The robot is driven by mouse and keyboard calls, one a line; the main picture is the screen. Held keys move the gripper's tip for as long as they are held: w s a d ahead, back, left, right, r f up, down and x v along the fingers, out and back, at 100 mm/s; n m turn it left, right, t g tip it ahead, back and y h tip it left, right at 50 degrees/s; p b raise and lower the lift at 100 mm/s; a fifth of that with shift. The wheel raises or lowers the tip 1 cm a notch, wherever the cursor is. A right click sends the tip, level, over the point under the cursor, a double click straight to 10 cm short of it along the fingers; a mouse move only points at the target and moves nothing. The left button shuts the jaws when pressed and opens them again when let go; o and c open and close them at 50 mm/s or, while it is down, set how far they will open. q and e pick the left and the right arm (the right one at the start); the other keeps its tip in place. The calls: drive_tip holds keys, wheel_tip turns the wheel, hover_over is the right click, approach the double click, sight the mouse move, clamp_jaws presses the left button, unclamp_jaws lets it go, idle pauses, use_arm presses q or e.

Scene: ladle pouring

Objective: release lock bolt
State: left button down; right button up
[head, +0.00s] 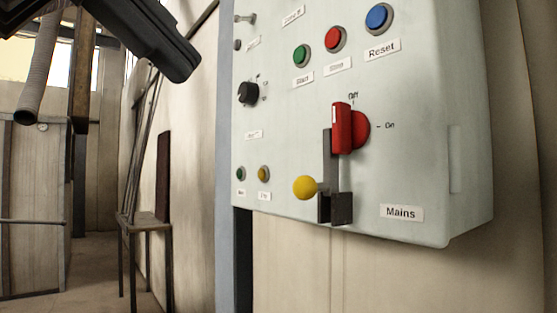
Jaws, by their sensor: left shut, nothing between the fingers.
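A light grey control box (420,180) fills the right half of the head view. Its red rotary mains switch (344,130) stands with its handle upright, pointing at "Off". A lock bolt (327,160), a grey upright bar with a yellow ball knob (305,187), stands against the left side of the red handle. Its lower end sits in a dark bracket (342,208) near the box's lower edge. My left gripper (182,66) is at the top left, dark, shut and empty, well apart from the bolt and left of the box. My right gripper is out of view.
Above the switch are green (301,55), red (335,39) and blue (379,18) buttons. A black knob (248,94) and small lamps are at the box's left. A small table (146,221) with rods stands behind. The space before the box looks clear.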

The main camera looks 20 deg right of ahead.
sight(298, 182)
use_arm(q)
drive_tip(key=shift+d, duration=0.1)
drive_tip(key=p+x, duration=0.2)
drive_tip(key=x, duration=1)
drive_tip(key=shift+w+d+f+p, duration=0.2)
drive_tip(key=shift+f+p, duration=0.05)
drive_tip(key=shift+p, duration=0.05)
drive_tip(key=shift+w+d+f, duration=0.25)
drive_tip(key=shift+d+f, duration=0.1)
drive_tip(key=shift+d, duration=0.05)
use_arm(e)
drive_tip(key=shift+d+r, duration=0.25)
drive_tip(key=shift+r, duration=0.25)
